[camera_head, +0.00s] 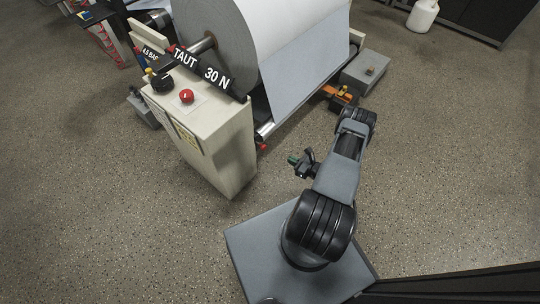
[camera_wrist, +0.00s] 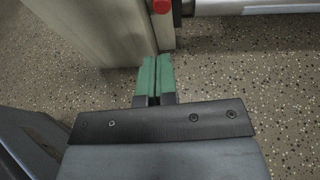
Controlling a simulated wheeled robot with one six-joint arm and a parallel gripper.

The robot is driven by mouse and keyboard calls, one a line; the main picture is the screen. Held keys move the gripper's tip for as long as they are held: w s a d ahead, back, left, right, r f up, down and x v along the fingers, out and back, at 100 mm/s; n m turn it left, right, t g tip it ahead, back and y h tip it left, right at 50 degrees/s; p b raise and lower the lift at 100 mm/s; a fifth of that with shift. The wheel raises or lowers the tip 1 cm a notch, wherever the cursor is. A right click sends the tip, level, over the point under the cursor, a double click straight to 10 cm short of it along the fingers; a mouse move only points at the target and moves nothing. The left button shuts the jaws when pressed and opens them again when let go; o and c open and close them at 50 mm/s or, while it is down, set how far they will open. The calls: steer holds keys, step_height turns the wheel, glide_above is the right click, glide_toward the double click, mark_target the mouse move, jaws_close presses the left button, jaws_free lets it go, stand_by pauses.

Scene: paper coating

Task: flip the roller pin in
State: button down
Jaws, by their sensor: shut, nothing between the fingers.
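A small red piece (camera_head: 263,146), which may be the roller pin, sits low by the cabinet-side end of a steel roller (camera_head: 266,129). In the wrist view a red piece (camera_wrist: 161,6) shows at the top edge, cut off by the frame, beside the end of a pale roller (camera_wrist: 235,8). I cannot tell which way the pin is turned. My gripper (camera_head: 292,159) is low, to the right of the red piece and apart from it. In the wrist view its green fingers (camera_wrist: 155,72) are together and empty, pointing toward the red piece.
A cream control cabinet (camera_head: 225,140) with a red button (camera_head: 186,96) stands left of my gripper. A large paper roll (camera_head: 265,40) is behind it. A grey box (camera_head: 366,70) stands at the machine's right end. The speckled floor (camera_head: 440,160) at right is clear.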

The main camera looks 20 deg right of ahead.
steer(key=shift+s+d+f+m+h, duration=0.1)
steer(key=shift+s+f+m+h, duration=0.1)
steer(key=shift+f, duration=0.2)
steer(key=shift+s+f+m+h, duration=0.1)
steer(key=shift+f+m, duration=0.1)
steer(key=shift+f, duration=0.2)
steer(key=b, duration=0.4)
glide_toward(262, 146)
steer(key=w+a+f, duration=0.1)
steer(key=w+f, duration=0.3)
steer(key=shift+w+a+b, duration=0.3)
steer(key=shift+w+a, duration=0.15)
steer(key=shift+w, duration=0.25)
